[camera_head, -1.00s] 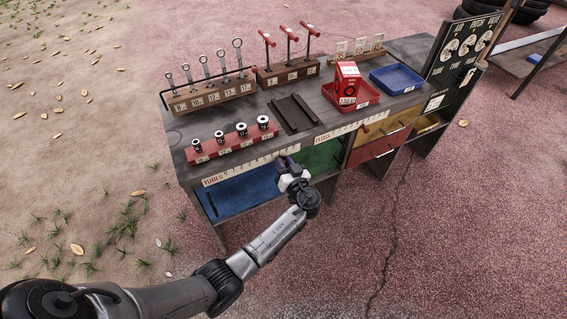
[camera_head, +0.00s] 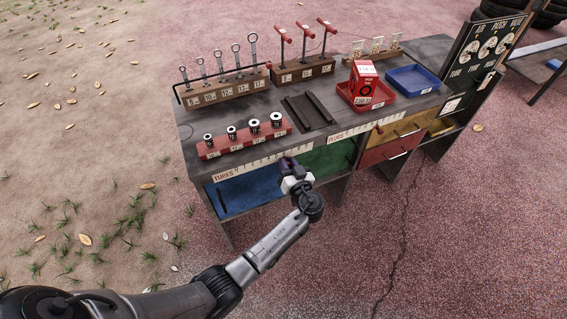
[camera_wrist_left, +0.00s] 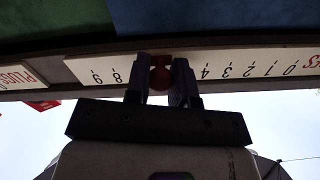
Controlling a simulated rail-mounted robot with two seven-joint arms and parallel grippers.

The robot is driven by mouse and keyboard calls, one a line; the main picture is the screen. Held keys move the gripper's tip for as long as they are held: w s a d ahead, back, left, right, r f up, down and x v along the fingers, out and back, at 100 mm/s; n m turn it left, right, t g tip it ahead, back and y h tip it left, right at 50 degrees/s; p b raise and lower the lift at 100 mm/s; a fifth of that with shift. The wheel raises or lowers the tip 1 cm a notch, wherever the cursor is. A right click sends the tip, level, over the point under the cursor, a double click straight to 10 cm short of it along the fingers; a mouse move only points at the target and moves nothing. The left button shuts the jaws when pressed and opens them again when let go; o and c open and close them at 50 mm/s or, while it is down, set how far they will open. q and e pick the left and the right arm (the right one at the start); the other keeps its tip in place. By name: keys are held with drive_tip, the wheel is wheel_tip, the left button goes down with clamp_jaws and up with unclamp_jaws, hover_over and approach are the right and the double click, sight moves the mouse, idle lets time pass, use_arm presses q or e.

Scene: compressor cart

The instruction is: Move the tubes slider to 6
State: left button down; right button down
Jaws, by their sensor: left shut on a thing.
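The TUBES scale (camera_head: 245,170) is a white numbered strip along the cart's front edge, above the blue panel. In the left wrist view the strip (camera_wrist_left: 255,68) appears upside down. The numerals right there are hidden by the fingers. My left gripper (camera_head: 289,165) is at the strip's right part in the head view. In the wrist view its fingers (camera_wrist_left: 161,82) are shut on the knob, one on each side. My right gripper is not in view.
The PLUGS strip (camera_head: 365,127) continues to the right along the same edge. On the cart top are a red socket rack (camera_head: 244,140), a dark tray (camera_head: 309,112), a red bin (camera_head: 384,98) and a blue bin (camera_head: 413,80). Open ground lies in front.

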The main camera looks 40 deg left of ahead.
use_arm(q)
drive_tip(key=c, duration=1)
unclamp_jaws()
drive_tip(key=shift+d, duration=0.1)
drive_tip(key=p+v, duration=0.3)
drive_tip(key=v, duration=1)
drive_tip(key=shift+s+d, duration=0.15)
drive_tip(key=shift+d, duration=0.15)
